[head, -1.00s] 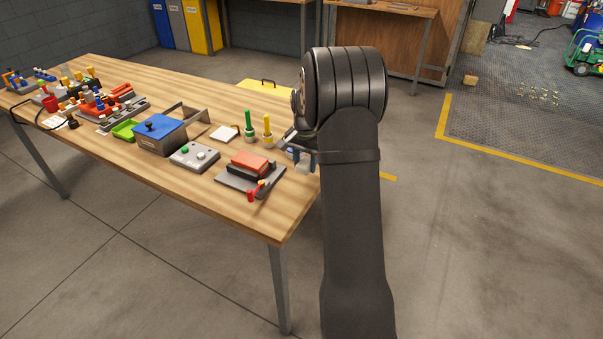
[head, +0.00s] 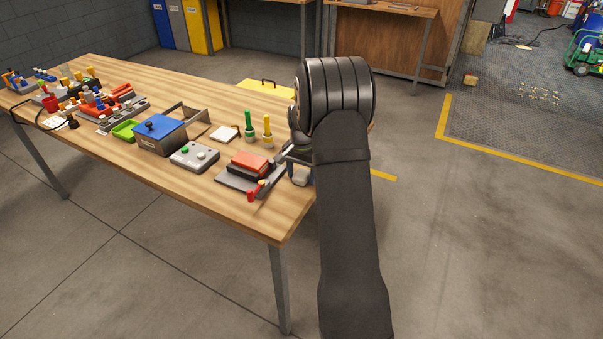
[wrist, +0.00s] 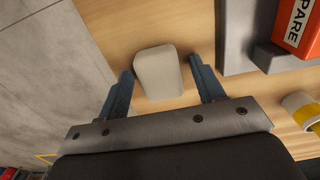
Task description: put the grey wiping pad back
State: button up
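The grey wiping pad (wrist: 157,72) is a pale, rounded block over the wood of the table near its edge. In the head view the pad (head: 301,177) shows at the table's right edge, partly covered by my arm. My gripper (wrist: 161,66) has its two blue fingers on either side of the pad, with a narrow gap showing on each side. It looks open. Whether the fingers are level with the pad or above it is hard to tell. In the head view my gripper is mostly hidden behind my wrist.
A grey board (head: 226,180) with a red box (head: 250,162) lies left of the pad. A red-handled tool (head: 257,190) lies at its front. Green (head: 249,125) and yellow (head: 267,127) sticks stand behind. The table edge (wrist: 92,38) and floor lie just left in the wrist view.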

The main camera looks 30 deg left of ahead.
aim_at(301, 174)
notch_tip(301, 174, up, 12)
jog(key=shift+r, duration=0.2)
dwell(0.5)
notch_tip(301, 174, down, 12)
jog(key=shift+r, duration=1.9)
jog(key=shift+f, duration=0.15)
